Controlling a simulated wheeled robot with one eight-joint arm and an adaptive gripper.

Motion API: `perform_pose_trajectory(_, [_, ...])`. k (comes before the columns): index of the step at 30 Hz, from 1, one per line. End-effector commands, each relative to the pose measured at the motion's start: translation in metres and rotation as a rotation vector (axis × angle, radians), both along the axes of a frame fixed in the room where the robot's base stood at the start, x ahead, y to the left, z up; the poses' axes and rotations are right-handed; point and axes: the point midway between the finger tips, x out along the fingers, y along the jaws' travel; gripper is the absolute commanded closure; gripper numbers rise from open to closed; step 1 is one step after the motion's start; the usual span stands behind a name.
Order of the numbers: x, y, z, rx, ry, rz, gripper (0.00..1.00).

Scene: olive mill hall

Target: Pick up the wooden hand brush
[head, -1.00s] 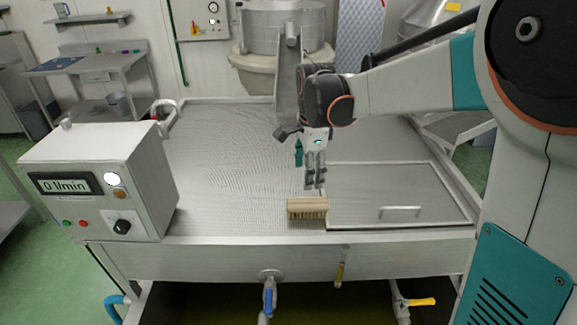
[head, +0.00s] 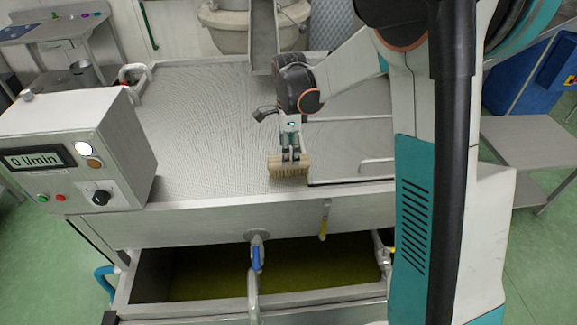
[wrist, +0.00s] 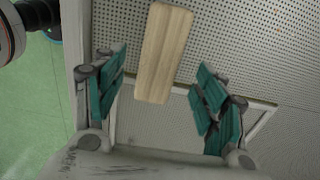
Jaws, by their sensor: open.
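The wooden hand brush (head: 289,166) lies near the front edge of the perforated metal bench top, beside the framed lid. In the wrist view its pale wooden back (wrist: 164,53) shows, long side running away from me. My gripper (head: 291,155) points down at the brush in the head view, its fingertips overlapping the brush's far edge there. In the wrist view my gripper (wrist: 158,97) is open, its teal pads apart. The near end of the brush lies between the pads, with gaps on both sides. The bristles are hidden in the wrist view.
A control box (head: 75,150) with a display stands at the left on the bench (head: 200,130). A lid handle (head: 376,165) rises right of the brush. Below the front edge are a blue-handled valve (head: 256,255) and a tank of greenish liquid (head: 210,275).

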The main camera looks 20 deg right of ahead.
Motion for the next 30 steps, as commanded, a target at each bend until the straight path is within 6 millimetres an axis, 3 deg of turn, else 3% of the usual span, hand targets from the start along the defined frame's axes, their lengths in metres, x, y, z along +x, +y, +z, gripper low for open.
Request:
perform_pose_trajectory(12, [0.000,0.002,-0.049,0.000,0.000,0.001,0.35])
perform_pose_trajectory(19, [0.000,0.002,-0.051,0.000,0.000,0.001,0.35])
perform_pose_trajectory(20, [0.000,0.002,-0.051,0.000,0.000,0.001,0.37])
perform_pose_trajectory(26, [0.000,0.002,-0.051,0.000,0.000,0.000,0.83])
perform_pose_trajectory(30, [0.000,0.002,-0.050,0.000,0.000,0.000,0.89])
